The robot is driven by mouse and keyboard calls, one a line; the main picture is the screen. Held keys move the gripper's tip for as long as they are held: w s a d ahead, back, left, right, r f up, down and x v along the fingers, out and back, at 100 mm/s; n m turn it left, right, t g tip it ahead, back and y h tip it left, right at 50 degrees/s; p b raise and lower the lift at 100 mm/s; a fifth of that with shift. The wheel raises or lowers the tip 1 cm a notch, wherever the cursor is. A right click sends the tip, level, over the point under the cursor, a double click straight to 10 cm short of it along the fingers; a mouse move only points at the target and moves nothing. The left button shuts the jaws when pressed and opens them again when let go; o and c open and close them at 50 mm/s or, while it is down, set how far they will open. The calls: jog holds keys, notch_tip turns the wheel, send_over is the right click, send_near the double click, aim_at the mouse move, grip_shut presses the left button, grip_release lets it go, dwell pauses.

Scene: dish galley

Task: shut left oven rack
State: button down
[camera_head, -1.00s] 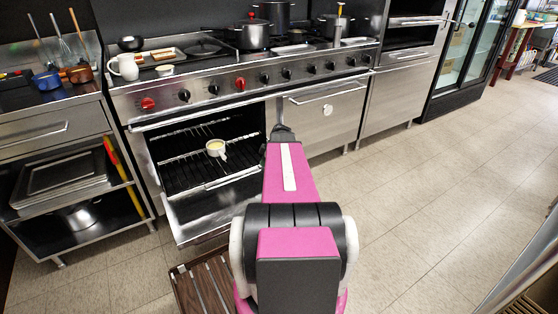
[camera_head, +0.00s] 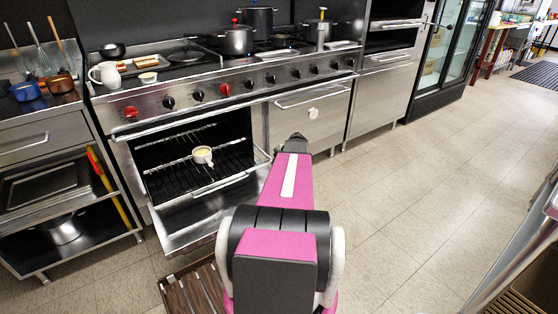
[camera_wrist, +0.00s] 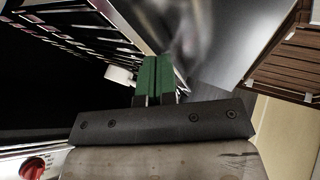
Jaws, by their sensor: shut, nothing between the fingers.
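The left oven (camera_head: 190,130) stands open, with its door (camera_head: 205,220) folded down. Its wire rack (camera_head: 225,181) is slid part way out over the door. A small white cup (camera_head: 202,156) with yellow contents sits on the rack. In the wrist view the dark rack bars (camera_wrist: 75,38) cross the upper left, and part of the white cup (camera_wrist: 118,75) shows beside my fingers. My gripper (camera_wrist: 154,75) has green fingers, shut and empty, close to the rack's edge; I cannot tell whether they touch.
A closed oven door (camera_head: 310,115) is to the right of the open oven. An open-shelf cabinet (camera_head: 70,190) stands at left. A slatted brown mat (camera_head: 197,288) lies on the floor below the oven door. The tiled floor (camera_head: 440,170) at right is clear.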

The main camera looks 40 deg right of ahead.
aim_at(242, 144)
jog(key=shift+w+a+f, duration=0.3)
jog(key=shift+w+f, duration=0.3)
jog(key=shift+w, duration=0.45)
jog(key=shift+w+a+f, duration=0.3)
jog(key=shift+w+f, duration=0.3)
jog(key=shift+w, duration=0.45)
jog(key=shift+w+a+f, duration=0.3)
jog(key=shift+w+f, duration=0.3)
jog(key=shift+w, duration=0.45)
jog(key=shift+w, duration=0.1)
jog(key=w, duration=2.4)
jog(key=shift+w, duration=0.1)
